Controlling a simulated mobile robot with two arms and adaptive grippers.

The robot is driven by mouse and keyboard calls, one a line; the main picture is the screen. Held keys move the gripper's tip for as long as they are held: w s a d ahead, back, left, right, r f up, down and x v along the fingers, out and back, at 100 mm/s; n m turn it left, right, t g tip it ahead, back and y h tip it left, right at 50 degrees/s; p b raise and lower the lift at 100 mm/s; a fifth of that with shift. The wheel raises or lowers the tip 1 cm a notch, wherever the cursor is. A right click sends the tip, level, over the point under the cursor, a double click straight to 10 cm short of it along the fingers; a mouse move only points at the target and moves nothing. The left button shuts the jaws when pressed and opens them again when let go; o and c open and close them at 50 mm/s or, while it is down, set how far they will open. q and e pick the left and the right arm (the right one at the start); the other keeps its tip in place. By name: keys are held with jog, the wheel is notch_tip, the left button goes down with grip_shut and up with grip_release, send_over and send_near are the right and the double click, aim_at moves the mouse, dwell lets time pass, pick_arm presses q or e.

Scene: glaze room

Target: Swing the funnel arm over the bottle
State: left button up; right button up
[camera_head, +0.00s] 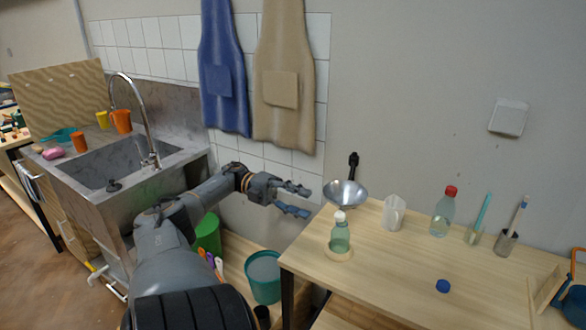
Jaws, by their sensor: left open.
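A shiny metal funnel (346,194) sits at the back left of the wooden table, with a black arm or handle (353,162) rising behind it. A small greenish clear bottle (340,238) with a white top stands upright on a round wooden disc (338,254) near the table's left edge. The funnel is behind the bottle, not over it. My left gripper (303,201) is open and empty, left of the funnel and the bottle, with its fingers pointing right. My right gripper does not show.
On the table (400,272) stand a clear jug (393,213), a red-capped bottle (444,213) and two holders with brushes; a blue cap (443,286) lies in front. A stone sink (130,165) is left, a teal bucket (263,275) below. Aprons (285,80) hang behind.

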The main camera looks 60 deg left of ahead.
pick_arm(q)
jog(key=shift+v, duration=1.1)
